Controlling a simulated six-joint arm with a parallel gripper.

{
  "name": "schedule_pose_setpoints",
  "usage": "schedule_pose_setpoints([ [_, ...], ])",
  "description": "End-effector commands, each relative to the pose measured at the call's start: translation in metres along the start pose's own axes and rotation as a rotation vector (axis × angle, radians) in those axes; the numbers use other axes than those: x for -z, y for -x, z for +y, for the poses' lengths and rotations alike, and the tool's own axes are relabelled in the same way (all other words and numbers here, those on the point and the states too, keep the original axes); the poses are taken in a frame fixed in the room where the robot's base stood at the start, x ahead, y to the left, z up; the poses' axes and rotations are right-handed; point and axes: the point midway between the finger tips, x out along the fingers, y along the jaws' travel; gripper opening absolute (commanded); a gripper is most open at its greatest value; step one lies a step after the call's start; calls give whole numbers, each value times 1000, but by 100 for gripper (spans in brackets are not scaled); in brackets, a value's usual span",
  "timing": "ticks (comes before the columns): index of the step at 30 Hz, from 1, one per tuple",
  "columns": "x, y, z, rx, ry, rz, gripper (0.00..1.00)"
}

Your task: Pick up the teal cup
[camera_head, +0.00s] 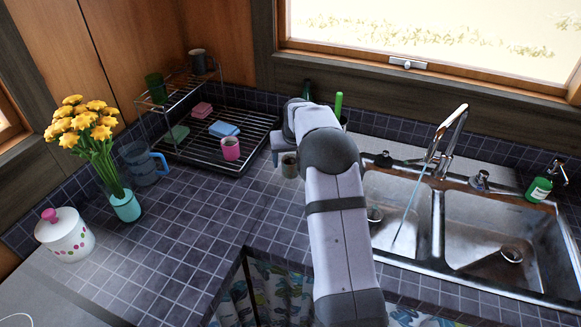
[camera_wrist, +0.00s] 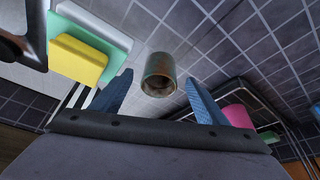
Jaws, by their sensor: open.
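The cup nearest my gripper is small, dull grey-green with brownish patches, and could be the teal cup (camera_wrist: 160,76). In the head view it (camera_head: 288,167) stands on the tiled counter just below my gripper (camera_head: 280,148), partly hidden by the arm. In the wrist view my gripper (camera_wrist: 159,90) has its two blue fingers spread wide. The cup shows beyond and between the fingertips, its dark mouth toward the camera. I see no finger touching it.
A pink cup (camera_head: 231,149) stands on the black dish rack (camera_head: 257,138) to the left. The steel sink (camera_head: 480,235) is right. A yellow sponge (camera_wrist: 78,58) lies close by.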

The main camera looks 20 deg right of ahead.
Motion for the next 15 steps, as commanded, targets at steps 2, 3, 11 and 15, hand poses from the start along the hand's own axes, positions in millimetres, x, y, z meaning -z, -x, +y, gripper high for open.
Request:
schedule_pose_setpoints([
  [2,1,0,0,0,0,2,68],
  [3,1,0,0,0,0,1,68],
  [11,3,-17,0,0,0,-2,68],
  [15,4,-32,0,0,0,-3,68],
])
